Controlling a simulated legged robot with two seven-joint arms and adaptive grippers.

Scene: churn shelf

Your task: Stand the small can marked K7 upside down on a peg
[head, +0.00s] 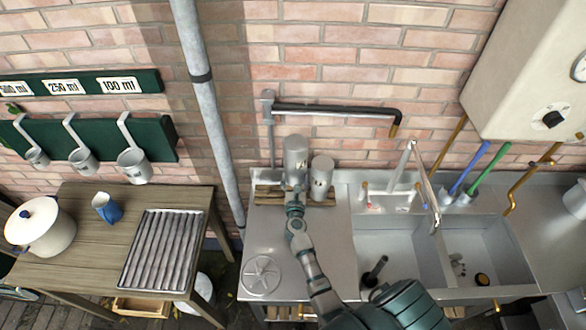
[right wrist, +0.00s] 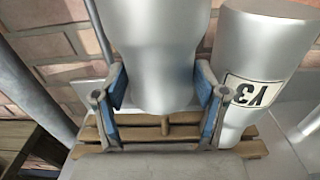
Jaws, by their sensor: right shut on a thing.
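My right gripper (right wrist: 160,115) is shut on a grey metal can (right wrist: 165,50), with one blue pad on each side of its narrowed lower end. The can is upside down, wide part up, and stands upright in the head view (head: 296,152). Its marking is not readable. A short wooden peg (right wrist: 165,125) shows just below its lower end, on a slatted wooden rack (right wrist: 90,133). I cannot tell whether they touch. My left gripper is not in view.
The rack stands at the back left of the steel sink counter (head: 340,230), against the brick wall. A grey vertical pipe (head: 203,110) is left of it. A black-ended wall pipe (head: 340,110) runs above. A wooden table (head: 75,225) stands at left.

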